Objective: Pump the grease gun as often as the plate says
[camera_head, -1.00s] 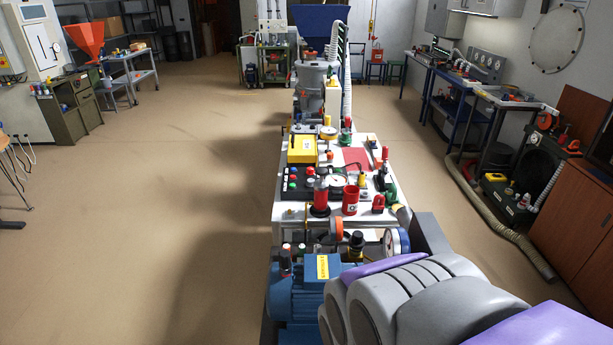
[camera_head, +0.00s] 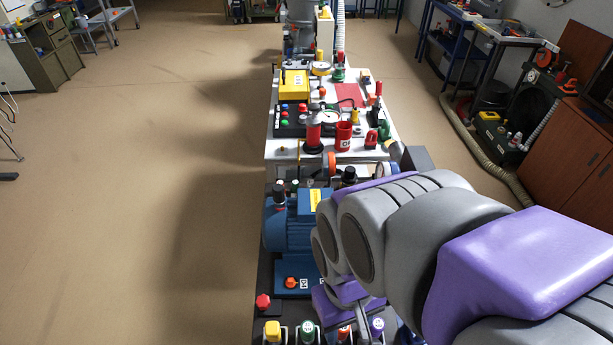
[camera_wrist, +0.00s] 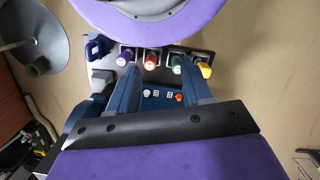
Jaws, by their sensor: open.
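Blue motor-like unit (camera_head: 290,228) with a yellow label (camera_head: 317,200) stands at the near end of the bench. Its front has small white number plates (camera_head: 303,283) and an orange knob (camera_head: 291,283); the plates (camera_wrist: 150,93) also show in the wrist view, too small to read. Before it is a row of capped handles: yellow (camera_head: 272,331), green (camera_head: 307,330), red (camera_head: 343,333) and purple (camera_head: 377,327). I cannot tell which part is the grease gun. My gripper (camera_wrist: 160,66) is open and appears empty above this row, its fingers spread across the red and green handles.
A red knob (camera_head: 263,301) sits at the base's left edge. Behind, a white bench (camera_head: 280,150) carries a yellow box (camera_head: 294,84), red cups (camera_head: 343,135) and small parts. Open floor lies left; a hose (camera_head: 485,160) and brown cabinet (camera_head: 570,150) are right.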

